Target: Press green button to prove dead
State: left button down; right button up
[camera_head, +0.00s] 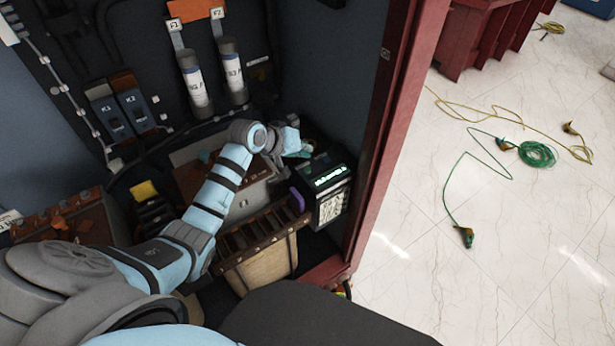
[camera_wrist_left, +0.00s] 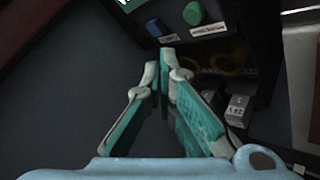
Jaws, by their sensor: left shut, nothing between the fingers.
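The green button (camera_wrist_left: 193,13) is on a dark device panel in the left wrist view, with a labelled strip below it. A blue button (camera_wrist_left: 155,27) is to its left. My left gripper (camera_wrist_left: 167,62) is shut and empty; its fingertips appear just below the two buttons in that view, and I cannot tell whether they touch the panel. In the head view my left gripper (camera_head: 300,150) is at the back of a black device with a lit display (camera_head: 331,176). The green button is hidden in the head view. My right gripper is not in view.
A tan bin (camera_head: 262,268) stands in front of the device. A red cabinet post (camera_head: 385,140) rises to its right. Two cylindrical fuses (camera_head: 194,80) are mounted on the back panel. Cables, including a green coil (camera_head: 537,154), lie on the floor outside.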

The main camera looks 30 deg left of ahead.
aim_at(305, 167)
pick_arm(q)
notch_tip(305, 167, down, 3)
jog(key=shift+f+b, duration=0.1)
jog(key=shift+b, duration=0.4)
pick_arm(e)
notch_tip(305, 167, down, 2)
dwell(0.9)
pick_arm(q)
jog(key=shift+f, duration=0.35)
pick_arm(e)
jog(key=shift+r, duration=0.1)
pick_arm(q)
jog(key=shift+f, duration=0.5)
dwell(0.4)
jog(key=shift+r+p, duration=0.9)
jog(key=shift+p, duration=0.2)
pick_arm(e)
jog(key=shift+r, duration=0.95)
